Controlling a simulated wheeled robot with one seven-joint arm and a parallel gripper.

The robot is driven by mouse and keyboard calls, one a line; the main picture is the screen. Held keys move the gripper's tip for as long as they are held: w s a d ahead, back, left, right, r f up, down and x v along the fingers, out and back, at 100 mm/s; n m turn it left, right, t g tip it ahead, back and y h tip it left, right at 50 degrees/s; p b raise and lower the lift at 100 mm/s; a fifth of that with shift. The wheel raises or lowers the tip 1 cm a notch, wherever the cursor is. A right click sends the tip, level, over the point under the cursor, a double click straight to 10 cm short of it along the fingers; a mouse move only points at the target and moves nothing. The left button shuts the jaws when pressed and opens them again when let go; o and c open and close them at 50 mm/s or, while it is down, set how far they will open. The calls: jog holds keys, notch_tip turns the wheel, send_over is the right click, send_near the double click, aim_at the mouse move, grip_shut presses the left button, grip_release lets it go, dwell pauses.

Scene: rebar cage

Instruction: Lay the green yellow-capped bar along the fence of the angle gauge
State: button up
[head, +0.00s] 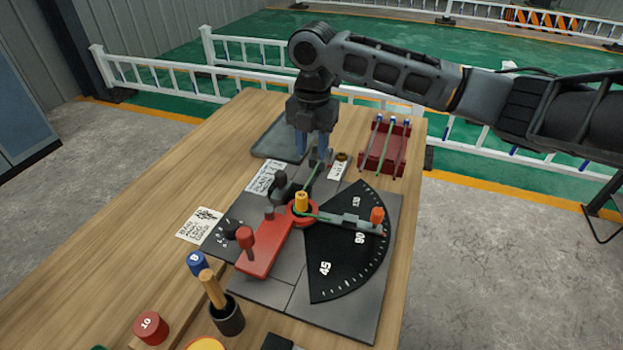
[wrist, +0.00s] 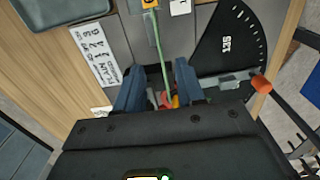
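The thin green bar (head: 313,176) lies on the grey plate of the angle gauge, from near its pivot toward the back. In the wrist view the green bar (wrist: 159,50) runs from a yellow, dark-marked end (wrist: 150,4) to between my fingers. A green strip also shows by the gauge's grey arm (head: 345,219); I cannot tell whether it is the same bar. The black dial (head: 345,260) is right of the pivot, where a yellow peg (head: 301,201) stands. My gripper (head: 312,152) is above the bar, its blue fingers (wrist: 158,85) apart with nothing clamped visible.
A red rack (head: 372,162) with several bars stands at the back right. The left tabletop is mostly clear.

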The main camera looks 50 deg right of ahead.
notch_tip(320, 180, down, 6)
jog(key=b, duration=0.3)
jog(key=shift+f, duration=0.2)
grip_shut()
dwell(0.5)
jog(key=shift+w+a+r, duration=0.15)
jog(key=shift+a+r, duration=0.05)
jog(key=shift+a, duration=0.05)
dwell(1.0)
notch_tip(320, 180, up, 7)
jog(key=p, duration=0.5)
jog(key=shift+r+p, duration=0.2)
jog(key=shift+p, duration=0.2)
